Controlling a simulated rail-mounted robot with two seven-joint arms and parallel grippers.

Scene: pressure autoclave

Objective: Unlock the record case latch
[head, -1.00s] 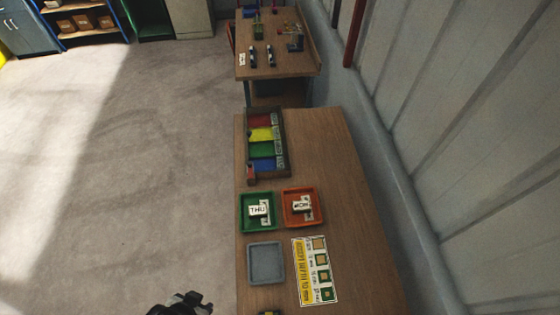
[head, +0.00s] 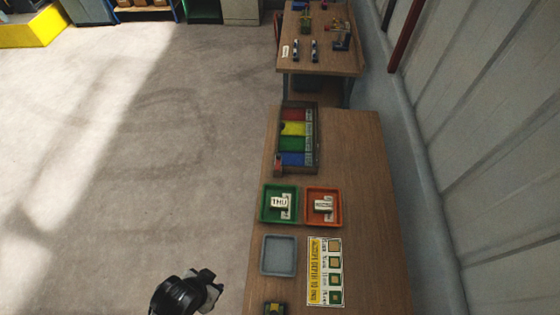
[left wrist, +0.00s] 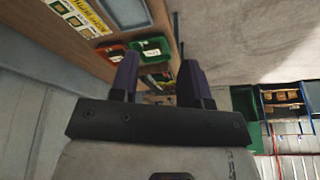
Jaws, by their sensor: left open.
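A dark-rimmed case (head: 317,135) with red, yellow, green and blue compartments lies on the long wooden table. A small red part (head: 278,166) sits at its near left corner. I cannot tell whether this is the record case, and no latch is clear. My left gripper (head: 207,286) is over the floor, left of the table's near part and well short of the case. In the left wrist view its two dark fingers (left wrist: 158,78) are apart with nothing between them. My right gripper is not in view.
On the table (head: 357,170) stand a green tray (head: 265,204) and an orange tray (head: 309,206) with labelled blocks, a grey tray (head: 278,256), a yellow sign (head: 316,272) and a small dark object (head: 275,309). A second table (head: 335,65) stands beyond. The wall is right; floor is open left.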

